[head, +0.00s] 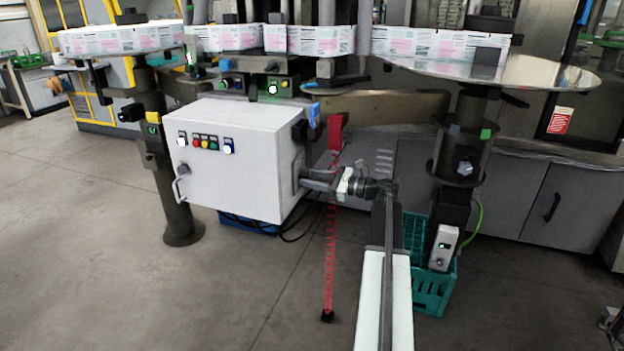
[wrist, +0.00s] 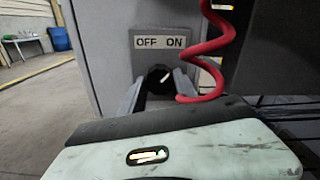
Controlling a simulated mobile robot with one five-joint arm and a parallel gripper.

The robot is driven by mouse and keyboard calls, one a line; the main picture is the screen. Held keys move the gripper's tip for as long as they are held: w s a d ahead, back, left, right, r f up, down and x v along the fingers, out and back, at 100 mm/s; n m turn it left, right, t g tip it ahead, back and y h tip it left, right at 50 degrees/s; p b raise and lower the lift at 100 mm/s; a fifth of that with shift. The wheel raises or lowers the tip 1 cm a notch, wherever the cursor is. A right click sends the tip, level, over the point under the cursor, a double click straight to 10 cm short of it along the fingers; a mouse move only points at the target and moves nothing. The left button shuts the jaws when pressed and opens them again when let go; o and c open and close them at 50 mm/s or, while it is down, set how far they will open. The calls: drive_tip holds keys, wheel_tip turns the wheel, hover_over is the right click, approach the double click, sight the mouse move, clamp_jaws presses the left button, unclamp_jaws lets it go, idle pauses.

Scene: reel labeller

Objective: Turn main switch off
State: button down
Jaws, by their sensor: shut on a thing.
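The main switch (wrist: 159,76) is a dark round knob with a white mark, on the cabinet's side below a plate reading OFF on the left and ON on the right (wrist: 160,41). The white mark leans up and right, towards ON. My gripper (wrist: 158,90) has one finger on each side of the knob and is shut on it. In the head view my gripper (head: 306,183) reaches the right side of the white control cabinet (head: 230,175); the switch itself is hard to make out there.
A red coiled cord (wrist: 215,50) hangs close to the right finger in the wrist view. In the head view it runs down from a red box (head: 335,130) to the floor. A green crate (head: 430,301) stands right of my arm. Open floor lies at left.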

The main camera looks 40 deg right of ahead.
drive_tip(key=n, duration=0.4)
drive_tip(key=shift+d+n, duration=0.1)
drive_tip(key=shift+n, duration=0.2)
drive_tip(key=n, duration=0.9)
drive_tip(key=shift+n, duration=1.9)
drive_tip(key=c, duration=0.9)
unclamp_jaws()
drive_tip(key=v, duration=0.7)
drive_tip(key=shift+s+d, duration=0.2)
drive_tip(key=shift+s, duration=0.15)
